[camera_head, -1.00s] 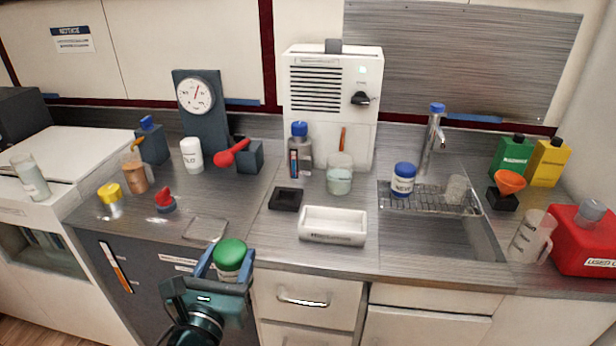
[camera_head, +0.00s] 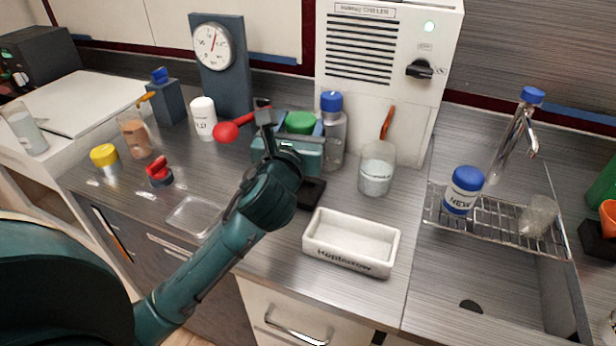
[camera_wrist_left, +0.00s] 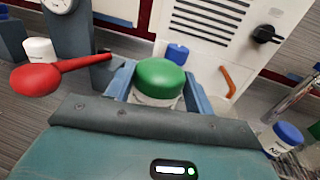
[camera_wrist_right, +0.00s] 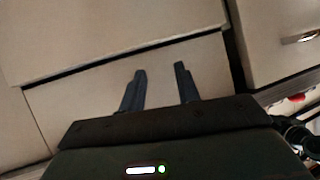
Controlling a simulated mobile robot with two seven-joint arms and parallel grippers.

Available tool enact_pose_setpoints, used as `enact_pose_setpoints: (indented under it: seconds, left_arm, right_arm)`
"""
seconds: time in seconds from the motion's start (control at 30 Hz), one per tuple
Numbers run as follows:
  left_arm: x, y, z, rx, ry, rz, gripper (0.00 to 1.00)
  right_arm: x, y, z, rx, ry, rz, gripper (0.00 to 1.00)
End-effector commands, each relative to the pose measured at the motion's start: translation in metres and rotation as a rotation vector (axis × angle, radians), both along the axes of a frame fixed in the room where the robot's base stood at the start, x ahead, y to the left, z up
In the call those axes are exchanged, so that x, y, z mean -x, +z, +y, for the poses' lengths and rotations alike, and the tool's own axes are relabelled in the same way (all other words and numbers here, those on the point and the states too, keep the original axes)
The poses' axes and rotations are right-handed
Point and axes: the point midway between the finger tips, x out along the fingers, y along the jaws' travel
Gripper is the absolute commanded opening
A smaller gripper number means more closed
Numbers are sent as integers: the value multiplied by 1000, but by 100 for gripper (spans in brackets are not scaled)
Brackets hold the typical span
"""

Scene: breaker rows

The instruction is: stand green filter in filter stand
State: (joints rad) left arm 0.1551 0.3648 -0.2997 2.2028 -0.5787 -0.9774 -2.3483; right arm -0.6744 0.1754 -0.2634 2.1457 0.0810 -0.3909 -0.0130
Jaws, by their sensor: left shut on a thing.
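The green filter is a pale jar with a green lid (camera_head: 300,122), which also shows in the left wrist view (camera_wrist_left: 158,80). My left gripper (camera_head: 298,130) is shut on it, with a blue finger on either side, and holds it upright. A low black square piece (camera_head: 312,193), which looks like the filter stand, lies on the counter just below the gripper in the head view, partly hidden by my arm. I cannot tell the height of the jar over it. My right gripper (camera_wrist_right: 160,85) is open and empty, facing pale cabinet fronts.
A blue-capped bottle (camera_head: 333,130) and a beaker (camera_head: 376,172) stand right of the gripper. A red ladle-like tool (camera_head: 228,131) is close on the left. A white labelled tray (camera_head: 352,242) sits in front. A white chiller (camera_head: 385,70) rises behind.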

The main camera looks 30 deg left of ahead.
Motion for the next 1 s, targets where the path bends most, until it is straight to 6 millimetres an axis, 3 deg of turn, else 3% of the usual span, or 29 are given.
enact_pose_setpoints:
  seconds: [0.03, 0.1, 0.37, 0.6, 0.97, 1.0]
  left_arm:
    - [1, -16, 0, 1, 1, 4, 21]
    - [1, -29, 0, 1, 1, 3, 21]
    - [0, -50, 0, 0, 0, -1, 21]
    - [1, -82, 0, 0, 1, 1, 21]
    - [1, -84, 0, -1, -1, -2, 21]
    - [1, -85, 0, -1, -1, 1, 55]
  right_arm:
    - [1, -6, 1, -6, 0, 1, 32]
    - [1, -8, 1, -13, -1, 0, 32]
    - [0, -9, 2, -33, -5, -4, 32]
    - [-1, -18, 0, -46, -14, -3, 32]
    - [-2, -14, 1, -57, -20, -7, 32]
    - [-2, -14, 1, -57, -20, -7, 32]
